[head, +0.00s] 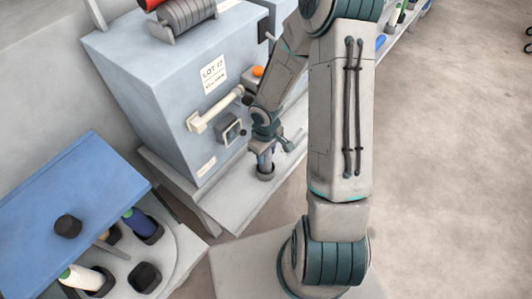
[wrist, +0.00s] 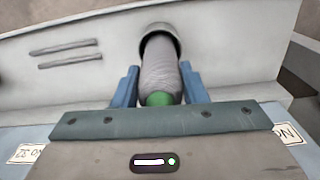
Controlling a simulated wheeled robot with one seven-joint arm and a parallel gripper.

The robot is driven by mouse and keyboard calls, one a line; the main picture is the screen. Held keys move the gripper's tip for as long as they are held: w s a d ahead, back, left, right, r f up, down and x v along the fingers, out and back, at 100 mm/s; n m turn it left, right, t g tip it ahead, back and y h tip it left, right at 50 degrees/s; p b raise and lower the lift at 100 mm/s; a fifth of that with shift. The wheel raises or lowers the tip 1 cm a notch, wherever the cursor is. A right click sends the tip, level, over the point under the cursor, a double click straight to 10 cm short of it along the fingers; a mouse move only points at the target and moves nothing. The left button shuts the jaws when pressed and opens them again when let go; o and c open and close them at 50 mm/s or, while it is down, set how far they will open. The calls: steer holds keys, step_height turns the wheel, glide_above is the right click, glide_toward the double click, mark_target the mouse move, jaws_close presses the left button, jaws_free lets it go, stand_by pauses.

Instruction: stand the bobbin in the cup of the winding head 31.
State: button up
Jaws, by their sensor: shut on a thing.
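My gripper (head: 265,155) points down at the ledge at the foot of the blue-grey machine. It is shut on the bobbin, whose grey winding and green near end show between the two blue fingers in the wrist view (wrist: 160,70). The far end of the bobbin meets the dark round cup (wrist: 161,32), and the cup's rim shows around that end. The cup also shows in the head view (head: 266,174), directly below my fingers. How deep the bobbin sits in it cannot be told. A label at the left of the wrist view (wrist: 27,153) seems to read 32; another at right is cut off.
The blue-grey machine (head: 195,75) stands close behind my gripper, with a cream bar (head: 215,108) sticking out. At lower left, a pale holder (head: 178,262) carries blue and white bobbins beside a blue panel (head: 70,200).

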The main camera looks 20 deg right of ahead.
steer(key=shift+f+b, duration=0.3)
steer(key=shift+f, duration=0.05)
steer(key=o, duration=1)
steer(key=shift+o, duration=0.2)
step_height(320, 180, up, 7)
steer(key=p, duration=0.3)
step_height(320, 180, up, 2)
steer(key=shift+d+r, duration=0.1)
steer(key=shift+d, duration=0.05)
steer(key=s+r+m+t, duration=0.1)
steer(key=s+r+m, duration=0.2)
steer(key=s+r, duration=0.4)
steer(key=s+r+m+t, duration=0.1)
steer(key=s+r+m, duration=0.2)
steer(key=r, duration=1.2)
steer(key=s, duration=0.3)
steer(key=shift+s+a+m, duration=0.3)
steer(key=shift+s+a, duration=0.05)
steer(key=shift+s, duration=0.05)
